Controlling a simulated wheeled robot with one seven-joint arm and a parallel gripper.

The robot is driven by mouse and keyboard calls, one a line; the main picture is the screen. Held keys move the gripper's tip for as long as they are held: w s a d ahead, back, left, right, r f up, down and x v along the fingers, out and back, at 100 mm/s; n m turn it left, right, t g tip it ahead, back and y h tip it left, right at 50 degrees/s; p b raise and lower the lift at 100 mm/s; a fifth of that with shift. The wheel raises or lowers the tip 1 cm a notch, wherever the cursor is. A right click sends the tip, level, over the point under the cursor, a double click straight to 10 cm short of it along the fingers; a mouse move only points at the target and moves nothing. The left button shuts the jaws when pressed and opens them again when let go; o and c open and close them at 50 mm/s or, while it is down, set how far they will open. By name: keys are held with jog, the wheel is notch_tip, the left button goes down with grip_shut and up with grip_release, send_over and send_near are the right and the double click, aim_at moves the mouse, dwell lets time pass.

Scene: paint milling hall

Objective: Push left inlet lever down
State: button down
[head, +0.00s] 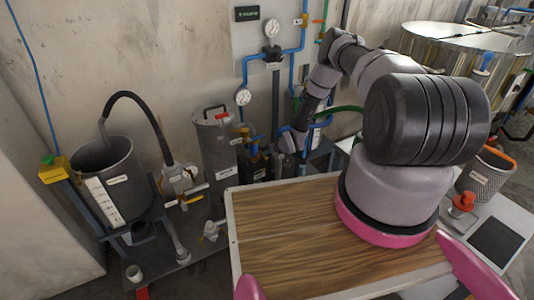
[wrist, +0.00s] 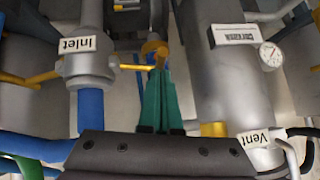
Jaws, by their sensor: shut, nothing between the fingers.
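In the wrist view, my gripper (wrist: 157,72) has its two teal fingers together, with nothing between them. A grey valve body with an "Inlet" label (wrist: 81,44) stands to the left of the fingers, above a blue pipe. A thin yellow lever (wrist: 134,67) sticks out from this body toward the fingertips and looks roughly level. Its end is close to the fingertips; I cannot tell whether they touch. In the head view, my arm reaches to the pipework at the wall and the fingers are too small to make out.
Another yellow handle (wrist: 38,78) lies left of the inlet body. A grey cylinder with a gauge (wrist: 271,54) and a "Vent" label (wrist: 256,138) stands close on the right. In the head view, a wood-topped table (head: 283,222) is bare in front of the pipework.

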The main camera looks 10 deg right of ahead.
jog(key=shift+a+f, duration=0.15)
jog(key=shift+a+f+h, duration=0.1)
jog(key=shift+h, duration=0.3)
notch_tip(320, 180, down, 8)
jog(key=n+t+h, duration=0.2)
jog(key=n+h, duration=0.1)
jog(key=h, duration=0.2)
dwell(0.6)
dwell(0.4)
